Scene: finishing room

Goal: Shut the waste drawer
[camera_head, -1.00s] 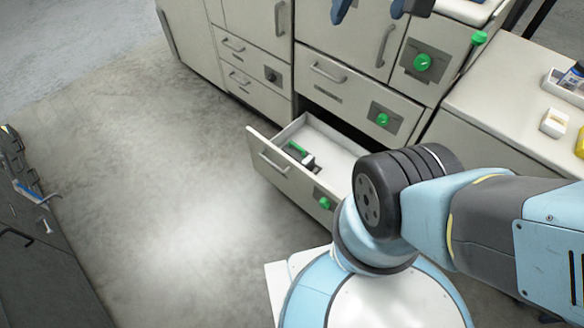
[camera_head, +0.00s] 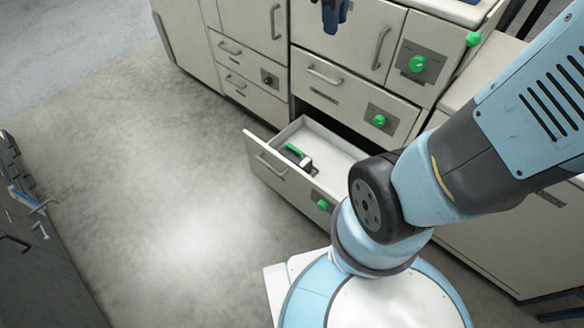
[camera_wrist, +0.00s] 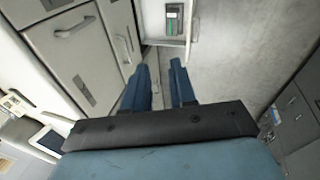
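The waste drawer (camera_head: 262,170) is the low drawer pulled out of the cabinet in the head view, with a bar handle and a green knob (camera_head: 323,205) on its front. A small black and green object (camera_head: 297,156) lies inside it. The drawer also shows at the top of the wrist view (camera_wrist: 155,22). My gripper (camera_head: 333,14) is at the top edge of the head view, above the drawer and apart from it. In the wrist view its two blue fingers (camera_wrist: 160,66) stand apart with nothing between them. My arm hides the drawer's right rear part.
A dark unit with tools (camera_head: 30,245) stands at the left. The grey floor (camera_head: 150,180) in front of the drawer is clear.

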